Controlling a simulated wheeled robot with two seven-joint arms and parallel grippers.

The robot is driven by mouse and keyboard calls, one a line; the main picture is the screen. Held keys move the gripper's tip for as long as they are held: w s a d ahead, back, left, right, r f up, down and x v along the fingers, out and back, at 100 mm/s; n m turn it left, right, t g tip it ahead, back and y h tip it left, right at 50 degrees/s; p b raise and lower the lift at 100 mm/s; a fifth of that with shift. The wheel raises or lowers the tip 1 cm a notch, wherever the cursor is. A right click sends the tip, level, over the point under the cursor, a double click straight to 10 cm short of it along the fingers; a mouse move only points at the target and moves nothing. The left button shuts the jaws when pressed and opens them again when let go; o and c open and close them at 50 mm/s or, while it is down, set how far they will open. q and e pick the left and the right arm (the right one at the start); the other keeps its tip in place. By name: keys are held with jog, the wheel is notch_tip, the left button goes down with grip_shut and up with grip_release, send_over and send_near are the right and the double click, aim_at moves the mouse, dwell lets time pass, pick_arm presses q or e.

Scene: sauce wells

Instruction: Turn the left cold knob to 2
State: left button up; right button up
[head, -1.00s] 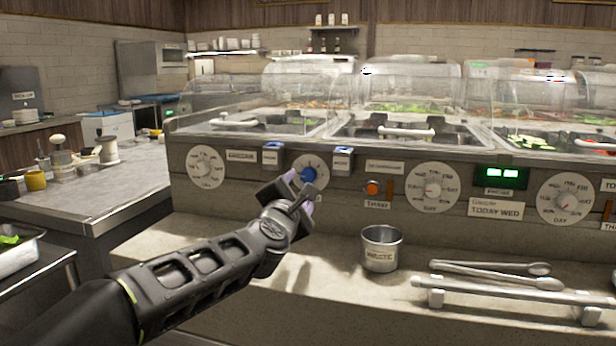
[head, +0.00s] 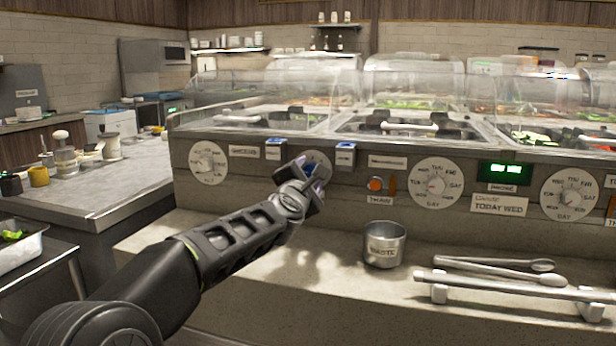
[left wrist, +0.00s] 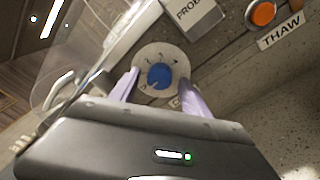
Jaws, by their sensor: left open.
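The cold knob is a blue knob (left wrist: 159,76) on a round white dial (left wrist: 172,52) with small markings, on the counter's front panel. In the head view most of the dial (head: 316,157) is hidden behind my left gripper (head: 312,176). In the left wrist view my left gripper (left wrist: 157,92) is open, with one pale finger on each side of the blue knob. I cannot tell whether the fingers touch the knob. The number that the knob points to is too small to read. My right gripper is not in view.
Another white dial (head: 208,162) is to the left and a day dial (head: 436,184) to the right. An orange button (head: 376,183) is above a THAW label. A metal waste cup (head: 384,245) and tongs (head: 490,270) are on the ledge below. Clear covers stand above the panel.

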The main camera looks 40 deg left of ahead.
pick_arm(q)
grip_shut()
dwell(0.6)
